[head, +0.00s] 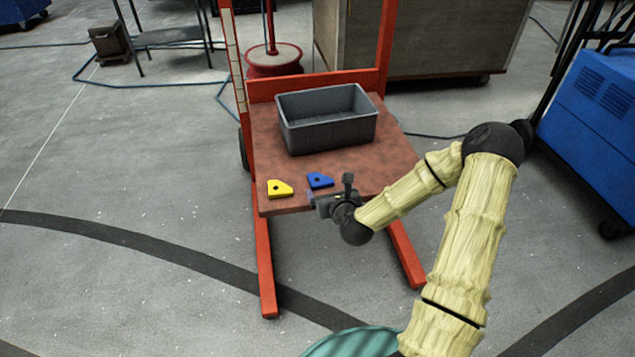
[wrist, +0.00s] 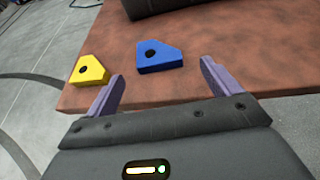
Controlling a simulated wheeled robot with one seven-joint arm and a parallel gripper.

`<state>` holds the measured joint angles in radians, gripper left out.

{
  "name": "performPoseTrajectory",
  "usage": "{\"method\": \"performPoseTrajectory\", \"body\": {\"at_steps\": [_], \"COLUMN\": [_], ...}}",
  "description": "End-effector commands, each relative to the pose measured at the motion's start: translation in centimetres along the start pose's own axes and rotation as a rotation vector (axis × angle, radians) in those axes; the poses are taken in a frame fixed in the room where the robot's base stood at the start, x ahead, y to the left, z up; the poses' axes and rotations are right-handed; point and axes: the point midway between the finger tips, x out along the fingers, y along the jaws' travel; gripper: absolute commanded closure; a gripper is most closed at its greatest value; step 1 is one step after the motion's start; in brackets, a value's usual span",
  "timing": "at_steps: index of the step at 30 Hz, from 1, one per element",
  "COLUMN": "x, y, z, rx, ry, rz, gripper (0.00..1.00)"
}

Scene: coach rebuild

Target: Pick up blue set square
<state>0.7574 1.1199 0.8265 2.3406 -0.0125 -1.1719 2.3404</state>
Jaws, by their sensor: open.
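The blue set square (head: 320,180) lies flat on the reddish-brown platform (head: 401,160), near its front edge. It is a flat block with cut corners and a dark round hole. In the wrist view the blue set square (wrist: 158,57) lies ahead of my gripper (wrist: 160,80), roughly in line with the gap between the two purple fingers. My gripper is open and empty. In the head view my gripper (head: 312,198) is at the front edge of the platform, just in front of the blue piece. The wrist view shows a gap between fingers and piece.
A yellow set square (head: 280,189) lies just left of the blue one; it also shows in the wrist view (wrist: 90,70). A grey bin (head: 328,134) stands behind them on the platform. Red uprights (head: 386,45) flank the platform's back. The platform right of the blue piece is bare.

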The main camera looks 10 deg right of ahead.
Motion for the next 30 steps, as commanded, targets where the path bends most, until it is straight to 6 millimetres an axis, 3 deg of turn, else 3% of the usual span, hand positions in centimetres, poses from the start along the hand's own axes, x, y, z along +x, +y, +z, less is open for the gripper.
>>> {"method": "performPoseTrajectory", "body": {"at_steps": [5, 15, 30], "x": [0.9, 5.2, 5.2], "y": [0.2, 0.7, 0.5], "z": [-0.1, 0.0, 0.1], "rx": [-0.003, -0.002, -0.002], "ry": [-0.002, 0.0, 0.0], "rz": [0.002, 0.007, 0.005], "gripper": [0.11, 0.11, 0.11]}}
